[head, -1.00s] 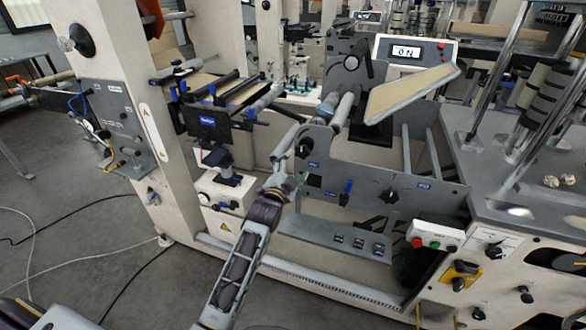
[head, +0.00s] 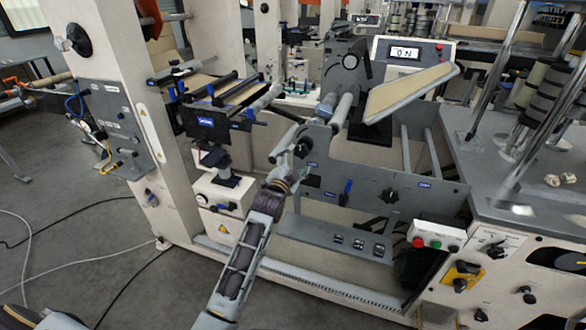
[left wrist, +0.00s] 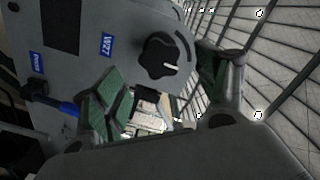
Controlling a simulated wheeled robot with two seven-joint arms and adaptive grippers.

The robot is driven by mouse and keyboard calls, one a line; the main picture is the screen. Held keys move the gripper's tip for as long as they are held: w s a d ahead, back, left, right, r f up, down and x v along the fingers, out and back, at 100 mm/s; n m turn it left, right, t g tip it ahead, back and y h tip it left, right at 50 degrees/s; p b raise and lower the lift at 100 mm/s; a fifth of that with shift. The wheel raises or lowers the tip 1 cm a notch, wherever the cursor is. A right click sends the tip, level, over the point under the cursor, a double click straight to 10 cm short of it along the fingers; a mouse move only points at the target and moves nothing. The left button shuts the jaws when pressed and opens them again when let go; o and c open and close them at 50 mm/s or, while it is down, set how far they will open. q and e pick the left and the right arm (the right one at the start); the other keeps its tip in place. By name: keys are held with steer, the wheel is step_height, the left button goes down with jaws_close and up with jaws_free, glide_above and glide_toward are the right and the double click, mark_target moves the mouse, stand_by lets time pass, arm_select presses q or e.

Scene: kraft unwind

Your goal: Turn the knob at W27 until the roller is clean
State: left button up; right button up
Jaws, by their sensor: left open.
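The black knob (left wrist: 157,57) with a white pointer line sits beside the blue W27 label (left wrist: 107,45) on a grey panel. In the head view the knob (head: 304,147) is on the upper left of the machine's side plate. My left gripper (head: 288,167) is open just in front of it. In the left wrist view its green-padded fingers (left wrist: 160,85) are spread to either side below the knob, apart from it and empty. Grey rollers (head: 341,110) show above the plate; I cannot tell which is the task's roller or whether it is clean. My right gripper is out of view.
A blue-handled lever (head: 346,190) and another black knob (head: 390,196) are on the same plate. A tilted tan board (head: 410,92) overhangs above. A button box (head: 436,236) sits to the right. The floor at left is open, with cables on it.

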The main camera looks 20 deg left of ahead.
mark_target(300, 152)
arm_select(q)
steer(key=shift+w+d+f+b, duration=0.1)
steer(key=shift+w+b, duration=0.5)
steer(key=shift+w, duration=2.8)
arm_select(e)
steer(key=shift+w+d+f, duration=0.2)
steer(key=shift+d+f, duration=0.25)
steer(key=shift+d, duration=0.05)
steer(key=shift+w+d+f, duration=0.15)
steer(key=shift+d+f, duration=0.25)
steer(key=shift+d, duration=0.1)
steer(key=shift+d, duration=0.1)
arm_select(q)
steer(key=shift+c, duration=1)
steer(key=c, duration=0.9)
steer(key=shift+o, duration=0.2)
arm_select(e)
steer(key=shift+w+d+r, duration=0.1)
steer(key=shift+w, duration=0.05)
